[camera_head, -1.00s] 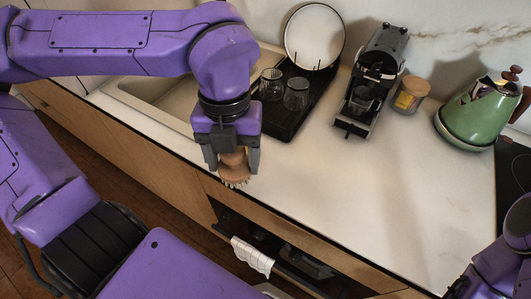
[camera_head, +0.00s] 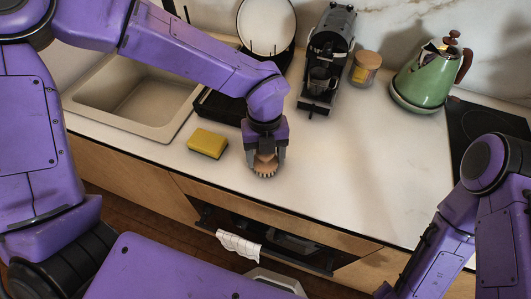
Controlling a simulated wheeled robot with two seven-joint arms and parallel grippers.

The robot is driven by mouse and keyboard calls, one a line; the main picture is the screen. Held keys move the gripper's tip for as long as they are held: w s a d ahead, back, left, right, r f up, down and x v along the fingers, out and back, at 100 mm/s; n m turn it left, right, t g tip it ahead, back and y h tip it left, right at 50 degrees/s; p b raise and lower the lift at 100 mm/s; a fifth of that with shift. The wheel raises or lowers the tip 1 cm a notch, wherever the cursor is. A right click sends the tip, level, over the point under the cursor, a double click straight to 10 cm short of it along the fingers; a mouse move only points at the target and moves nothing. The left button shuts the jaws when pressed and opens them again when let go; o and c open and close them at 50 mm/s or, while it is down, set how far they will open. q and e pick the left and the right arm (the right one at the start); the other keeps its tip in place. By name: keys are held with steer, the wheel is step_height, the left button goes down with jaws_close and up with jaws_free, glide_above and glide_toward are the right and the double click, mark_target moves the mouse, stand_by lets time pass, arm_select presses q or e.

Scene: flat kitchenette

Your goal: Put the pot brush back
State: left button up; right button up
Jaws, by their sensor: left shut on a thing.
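The pot brush (camera_head: 265,164) has a round wooden body with pale bristles pointing down. My left gripper (camera_head: 265,150) is shut on it from above, over the white countertop right of the sponge. The bristles are at or just above the counter; I cannot tell whether they touch. My right arm shows at the lower right, but its gripper is outside the picture.
A yellow sponge (camera_head: 207,143) lies by the sink (camera_head: 140,95). Behind my left arm are a black drying rack (camera_head: 215,106) and a round white plate (camera_head: 266,26). A coffee machine (camera_head: 322,62), wooden-lidded jar (camera_head: 365,68) and green kettle (camera_head: 424,78) stand behind. The middle counter is clear.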

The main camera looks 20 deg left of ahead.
arm_select(q)
steer(key=shift+f, duration=0.4)
steer(key=o, duration=1)
steer(key=shift+r, duration=0.35)
steer(key=r, duration=0.4)
steer(key=w+r+b, duration=0.1)
steer(key=r, duration=0.6)
steer(key=shift+w+a+r, duration=0.2)
steer(key=shift+a+r, duration=0.1)
steer(key=shift+a, duration=0.05)
